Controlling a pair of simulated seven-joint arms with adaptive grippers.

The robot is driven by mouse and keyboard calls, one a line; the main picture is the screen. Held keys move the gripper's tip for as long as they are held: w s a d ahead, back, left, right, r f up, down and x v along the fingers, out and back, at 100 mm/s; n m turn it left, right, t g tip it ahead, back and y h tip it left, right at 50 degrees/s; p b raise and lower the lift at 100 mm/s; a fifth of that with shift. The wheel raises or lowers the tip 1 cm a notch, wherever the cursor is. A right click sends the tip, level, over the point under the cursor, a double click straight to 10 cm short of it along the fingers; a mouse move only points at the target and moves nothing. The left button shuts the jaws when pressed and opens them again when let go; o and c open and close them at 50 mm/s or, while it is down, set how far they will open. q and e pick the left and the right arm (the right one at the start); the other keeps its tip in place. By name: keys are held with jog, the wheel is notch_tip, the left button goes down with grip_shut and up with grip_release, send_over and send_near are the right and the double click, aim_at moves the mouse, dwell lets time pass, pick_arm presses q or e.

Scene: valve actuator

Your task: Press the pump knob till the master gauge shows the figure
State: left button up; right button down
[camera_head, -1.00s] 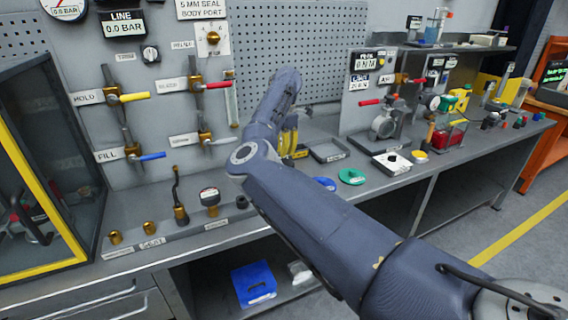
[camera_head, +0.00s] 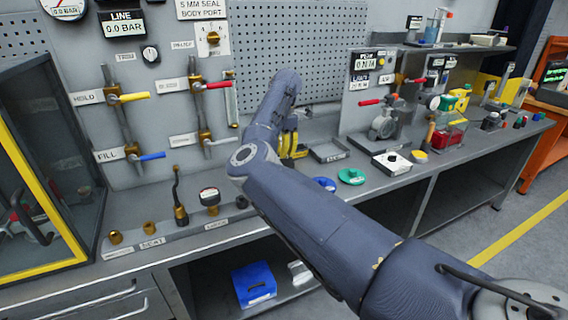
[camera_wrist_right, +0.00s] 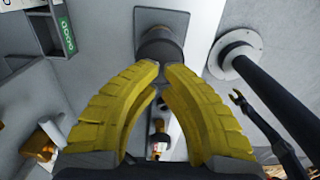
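My right gripper (camera_wrist_right: 163,67) has yellow ribbed fingers, with the tips close together and only a narrow gap between them. In the right wrist view a dark round knob-like part (camera_wrist_right: 160,48) on a square plate lies just beyond the fingertips. I cannot tell whether they touch it, or whether it is the pump knob. In the head view the yellow fingers (camera_head: 289,146) show partly behind my right arm. A round gauge (camera_head: 65,6), cut by the top edge, and the LINE display (camera_head: 124,28) read 0.0 BAR.
A dark cylinder on a round flange (camera_wrist_right: 234,54) stands right of the fingers. In the head view, a grey tray (camera_head: 329,151), a blue disc (camera_head: 325,184) and a green disc (camera_head: 351,176) lie on the bench. Valves with a yellow HOLD lever (camera_head: 134,97) line the left panel.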

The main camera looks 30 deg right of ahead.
jog(key=shift+f, duration=4.25)
jog(key=shift+r, duration=4.25)
jog(key=shift+f, duration=1)
